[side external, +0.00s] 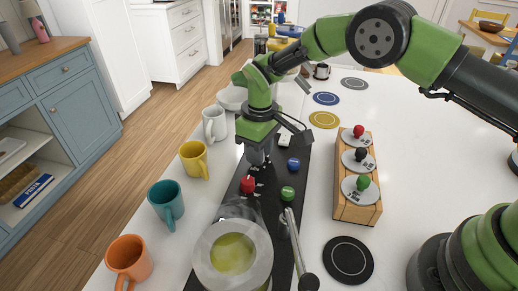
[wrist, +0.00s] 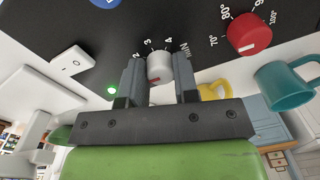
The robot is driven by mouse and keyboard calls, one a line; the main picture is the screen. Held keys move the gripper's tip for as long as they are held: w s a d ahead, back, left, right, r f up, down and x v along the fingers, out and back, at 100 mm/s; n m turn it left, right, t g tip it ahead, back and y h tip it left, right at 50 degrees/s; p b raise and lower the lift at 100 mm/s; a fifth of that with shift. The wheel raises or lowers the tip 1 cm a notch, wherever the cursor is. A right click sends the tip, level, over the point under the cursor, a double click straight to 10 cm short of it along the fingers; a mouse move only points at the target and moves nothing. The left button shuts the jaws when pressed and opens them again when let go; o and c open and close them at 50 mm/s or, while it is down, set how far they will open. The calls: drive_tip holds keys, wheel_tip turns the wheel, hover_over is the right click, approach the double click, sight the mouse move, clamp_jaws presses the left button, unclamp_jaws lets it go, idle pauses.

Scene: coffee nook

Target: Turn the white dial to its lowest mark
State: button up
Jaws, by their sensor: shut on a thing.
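The white dial (wrist: 160,68) sits on the black panel (wrist: 200,22), with the marks 2, 3, 4 and a short word I cannot read clearly around it. A small red mark shows on the dial's lower edge in the wrist view. My gripper (wrist: 160,82) has one finger on each side of the dial and is shut on it. In the side view my gripper (side external: 257,158) points down at the far part of the panel and hides the dial.
A red knob (side external: 248,184), blue knob (side external: 293,164) and green knob (side external: 287,193) stand close by on the panel. Several mugs line the left edge; a wooden block (side external: 349,211) with discs is on the right.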

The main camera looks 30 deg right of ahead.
idle(0.3)
drive_tip(key=o, duration=0.9)
drive_tip(key=shift+r, duration=0.1)
wheel_tip(320, 180, up, 10)
drive_tip(key=shift+w+d+f, duration=0.1)
drive_tip(key=shift+d+f, duration=0.05)
